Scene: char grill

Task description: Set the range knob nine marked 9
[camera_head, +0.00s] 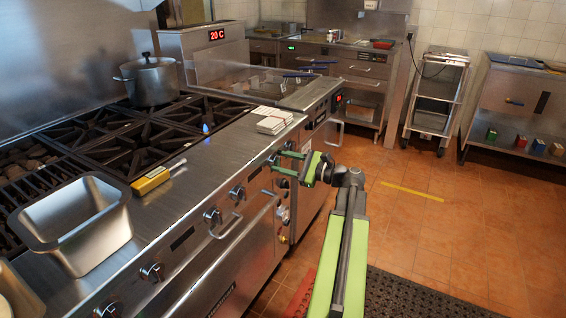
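The range (190,250) runs along the left, with a row of dark round knobs on its steel front edge. One knob (237,192) is left of my gripper, and another knob (212,215) sits nearer. A further knob (273,160) is right by my fingertips. No number 9 is legible on any knob, so I cannot tell which is knob nine. My gripper (281,163) has green fingers pointing left at the range front. The fingers are apart, one above the other. Whether they touch the knob by the tips is too small to tell.
A steel pan (75,222), a yellow handheld device (152,181) and a stack of white cards (271,123) lie on the range top. A pot (150,82) stands on the burners, where a blue flame shows. Door handles stick out below the knobs.

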